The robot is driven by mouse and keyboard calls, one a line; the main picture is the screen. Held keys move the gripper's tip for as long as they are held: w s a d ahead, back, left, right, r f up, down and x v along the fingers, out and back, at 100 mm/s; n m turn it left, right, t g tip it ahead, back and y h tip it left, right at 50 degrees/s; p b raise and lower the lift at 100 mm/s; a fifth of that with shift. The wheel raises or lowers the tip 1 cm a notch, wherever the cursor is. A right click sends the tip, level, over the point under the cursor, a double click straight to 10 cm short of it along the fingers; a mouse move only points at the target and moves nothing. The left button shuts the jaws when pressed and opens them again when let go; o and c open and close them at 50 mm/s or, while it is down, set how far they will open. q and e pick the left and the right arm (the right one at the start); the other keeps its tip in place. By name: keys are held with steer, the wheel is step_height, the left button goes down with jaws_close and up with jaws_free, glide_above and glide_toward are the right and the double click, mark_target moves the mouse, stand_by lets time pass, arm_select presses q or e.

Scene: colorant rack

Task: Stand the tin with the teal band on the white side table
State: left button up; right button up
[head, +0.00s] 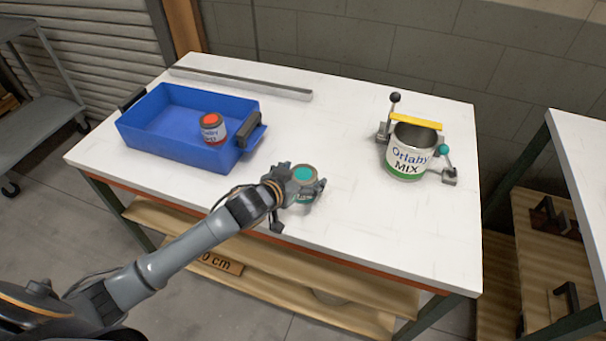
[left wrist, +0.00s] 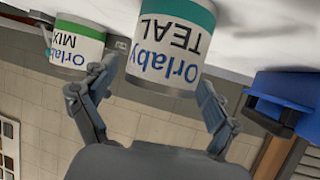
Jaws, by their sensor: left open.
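The tin with the teal band (head: 303,174) stands upright near the front edge of the white-topped workbench; its teal lid shows in the head view. In the left wrist view, which is upside down, the tin (left wrist: 165,50) reads "Orlaby TEAL". My left gripper (head: 296,188) is at the tin, with its open fingers (left wrist: 157,86) towards either side of it. Whether they touch it I cannot tell. A second white-topped table (head: 588,150), likely the side table, is cut off at the right edge of the head view. My right gripper is out of view.
A blue bin (head: 165,145) holds a tin with a red lid (head: 212,128). An "Orlaby MIX" can (head: 408,155) sits in a clamp at the bench's right. A grey bar (head: 240,83) lies at the back. The bench middle is clear; a gap separates the two tables.

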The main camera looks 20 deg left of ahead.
arm_select(q)
steer(key=shift+s+r, duration=0.1)
steer(key=shift+r, duration=0.1)
steer(key=v, duration=1.1)
steer(key=shift+s+r, duration=0.15)
steer(key=shift+s, duration=0.15)
steer(key=shift+a, duration=0.1)
stand_by(0.7)
